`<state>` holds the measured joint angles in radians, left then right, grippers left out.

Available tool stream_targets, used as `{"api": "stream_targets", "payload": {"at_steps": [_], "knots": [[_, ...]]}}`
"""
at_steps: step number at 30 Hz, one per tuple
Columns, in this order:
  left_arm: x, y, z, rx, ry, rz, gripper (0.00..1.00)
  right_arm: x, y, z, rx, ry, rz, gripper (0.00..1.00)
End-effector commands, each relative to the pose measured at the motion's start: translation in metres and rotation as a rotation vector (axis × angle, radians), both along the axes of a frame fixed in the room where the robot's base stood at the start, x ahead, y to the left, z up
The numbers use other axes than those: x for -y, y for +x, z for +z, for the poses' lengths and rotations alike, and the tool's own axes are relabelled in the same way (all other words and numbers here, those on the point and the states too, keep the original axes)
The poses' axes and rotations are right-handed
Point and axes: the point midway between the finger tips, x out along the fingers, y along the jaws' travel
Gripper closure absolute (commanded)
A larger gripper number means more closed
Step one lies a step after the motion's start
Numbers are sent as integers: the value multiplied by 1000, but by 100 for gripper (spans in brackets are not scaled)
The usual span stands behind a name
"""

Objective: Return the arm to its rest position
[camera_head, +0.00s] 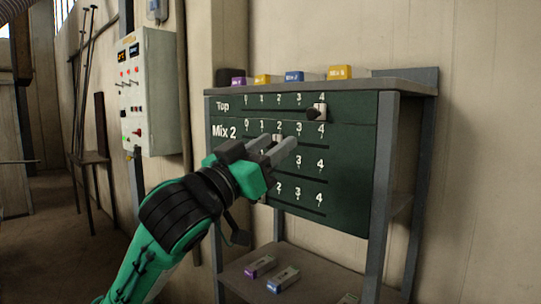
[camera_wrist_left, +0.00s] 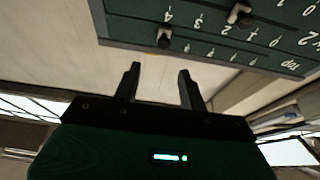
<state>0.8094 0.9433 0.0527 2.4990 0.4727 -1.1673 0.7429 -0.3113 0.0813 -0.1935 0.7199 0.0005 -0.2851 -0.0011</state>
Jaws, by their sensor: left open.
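My left gripper (camera_head: 279,147) comes in from the lower left on a green and black arm. It is open and empty, its two grey fingers in front of the dark green panel (camera_head: 349,151) at the "Mix 2" row. In the left wrist view the open fingers (camera_wrist_left: 158,85) point toward the panel (camera_wrist_left: 125,29), with nothing between them. A slider knob (camera_head: 317,112) sits near 4 on the "Top" row. Another knob (camera_wrist_left: 240,14) shows in the left wrist view; in the head view the fingers partly cover the one near 2. My right gripper is not in view.
Several coloured boxes, one yellow (camera_head: 340,72), stand on the rack's top. Small boxes, one purple (camera_head: 260,266), lie on its lower shelf (camera_head: 312,270). A white control box (camera_head: 148,92) hangs on the wall at left.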

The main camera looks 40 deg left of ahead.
Motion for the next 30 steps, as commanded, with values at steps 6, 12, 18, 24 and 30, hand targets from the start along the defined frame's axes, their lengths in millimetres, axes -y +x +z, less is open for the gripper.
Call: {"api": "stream_targets", "payload": {"at_steps": [6,12,18,24,30], "knots": [[0,0,0,0,0,0,58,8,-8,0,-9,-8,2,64],[0,0,0,0,-1,0,58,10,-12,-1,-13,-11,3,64],[0,3,-4,-10,0,0,58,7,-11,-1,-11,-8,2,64],[5,33,-62,-140,7,16,58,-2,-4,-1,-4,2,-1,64],[14,64,-169,-366,31,41,58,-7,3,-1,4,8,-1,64]]}}
